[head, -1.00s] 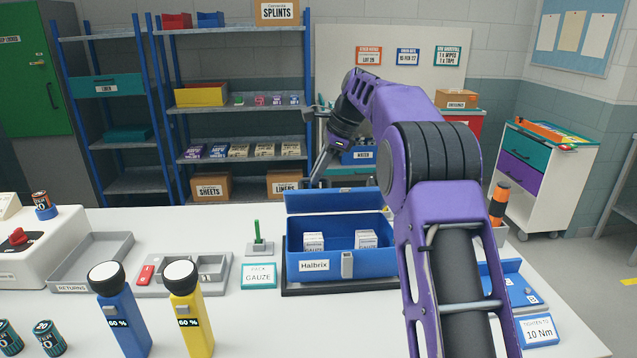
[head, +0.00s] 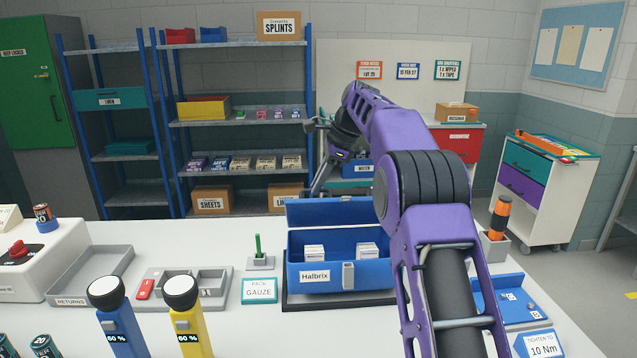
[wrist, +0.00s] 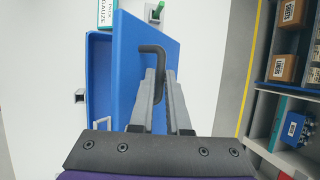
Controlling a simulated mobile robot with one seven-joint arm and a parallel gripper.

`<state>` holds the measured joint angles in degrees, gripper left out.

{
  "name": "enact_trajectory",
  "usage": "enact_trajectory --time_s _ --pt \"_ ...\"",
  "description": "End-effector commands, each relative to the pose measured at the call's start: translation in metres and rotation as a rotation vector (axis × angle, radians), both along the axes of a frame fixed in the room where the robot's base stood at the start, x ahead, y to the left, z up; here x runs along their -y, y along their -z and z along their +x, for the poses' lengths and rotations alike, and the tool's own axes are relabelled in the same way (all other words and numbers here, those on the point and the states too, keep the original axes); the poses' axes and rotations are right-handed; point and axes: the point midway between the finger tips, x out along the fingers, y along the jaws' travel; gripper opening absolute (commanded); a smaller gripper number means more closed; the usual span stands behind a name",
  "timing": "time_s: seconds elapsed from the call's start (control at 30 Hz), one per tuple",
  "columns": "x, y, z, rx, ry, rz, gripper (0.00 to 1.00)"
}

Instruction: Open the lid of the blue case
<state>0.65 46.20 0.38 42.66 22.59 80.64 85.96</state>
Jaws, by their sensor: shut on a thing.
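The blue case (head: 316,277) stands on a dark base on the white bench, labelled Halbrix, with small white boxes (head: 314,252) inside. Its lid (head: 325,211) is raised along the back edge, so the inside shows. In the wrist view the lid (wrist: 132,70) stands out beside the case (wrist: 98,75), with a dark bent handle (wrist: 152,49) on it. My gripper (wrist: 159,77) is shut on this handle. In the head view my arm reaches past the case's right side, and my gripper is behind the lid, its fingertips hidden there.
A gauze card (head: 259,291) and a green peg stand (head: 259,259) are left of the case. A blue tray (head: 505,300) and an orange-handled tool (head: 499,217) are to the right. Shelves (head: 240,120) stand behind the bench. Blue and yellow devices stand in front.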

Motion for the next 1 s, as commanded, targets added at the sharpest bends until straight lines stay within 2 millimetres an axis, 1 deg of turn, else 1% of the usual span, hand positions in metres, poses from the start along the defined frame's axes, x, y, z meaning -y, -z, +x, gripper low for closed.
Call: enact_trajectory --time_s 0.03,0.5,0.53,0.67,0.7,1.0 --pt "0.0002 0.0064 0.0002 -0.007 0.000 -0.003 0.00" --pt "0.0003 0.0067 0.0001 -0.008 -0.001 -0.003 0.00" --pt "0.0003 0.0067 0.0001 -0.008 -0.001 -0.003 0.18" --pt "0.0002 0.0055 0.0002 -0.006 0.000 -0.002 0.41" --pt "0.0002 0.0048 0.0003 -0.005 0.000 -0.002 0.45" --pt "0.0002 0.0017 0.0001 -0.002 0.000 -0.001 0.45"
